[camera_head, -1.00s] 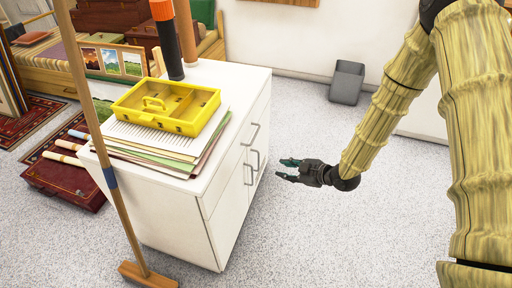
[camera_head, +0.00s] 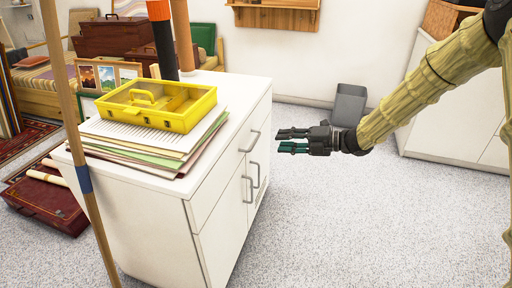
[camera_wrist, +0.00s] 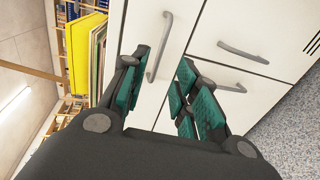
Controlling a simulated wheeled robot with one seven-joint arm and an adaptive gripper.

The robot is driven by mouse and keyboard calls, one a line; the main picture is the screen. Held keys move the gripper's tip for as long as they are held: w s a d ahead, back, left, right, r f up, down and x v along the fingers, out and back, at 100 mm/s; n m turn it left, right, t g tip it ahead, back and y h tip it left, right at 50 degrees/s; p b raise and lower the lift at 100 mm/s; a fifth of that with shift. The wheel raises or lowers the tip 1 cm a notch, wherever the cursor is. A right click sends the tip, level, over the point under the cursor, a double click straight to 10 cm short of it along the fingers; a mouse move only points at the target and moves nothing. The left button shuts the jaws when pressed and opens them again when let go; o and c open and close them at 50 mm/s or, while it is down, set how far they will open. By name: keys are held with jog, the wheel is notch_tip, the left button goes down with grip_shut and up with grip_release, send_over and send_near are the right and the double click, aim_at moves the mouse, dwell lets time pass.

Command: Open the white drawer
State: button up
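The white drawer (camera_head: 232,158) is the upper front of a white cabinet (camera_head: 150,215) and looks shut. Its grey bar handle (camera_head: 250,141) runs across the front. My gripper (camera_head: 281,141) is open and empty, to the right of this handle at about its height, with a gap between them. In the wrist view, which is turned sideways, the drawer handle (camera_wrist: 160,48) shows between the spread green fingers of my gripper (camera_wrist: 164,68). The finger pads do not appear to touch it.
Below the drawer are two doors with upright handles (camera_head: 249,189). A yellow toolbox (camera_head: 160,104) lies on papers (camera_head: 135,140) on top. A broom handle (camera_head: 75,130) stands in front at left. Floor right of the cabinet is clear up to a grey bin (camera_head: 348,105).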

aim_at(256, 140)
jog(key=shift+b+x, duration=1.9)
jog(key=shift+x, duration=3.35)
grip_shut()
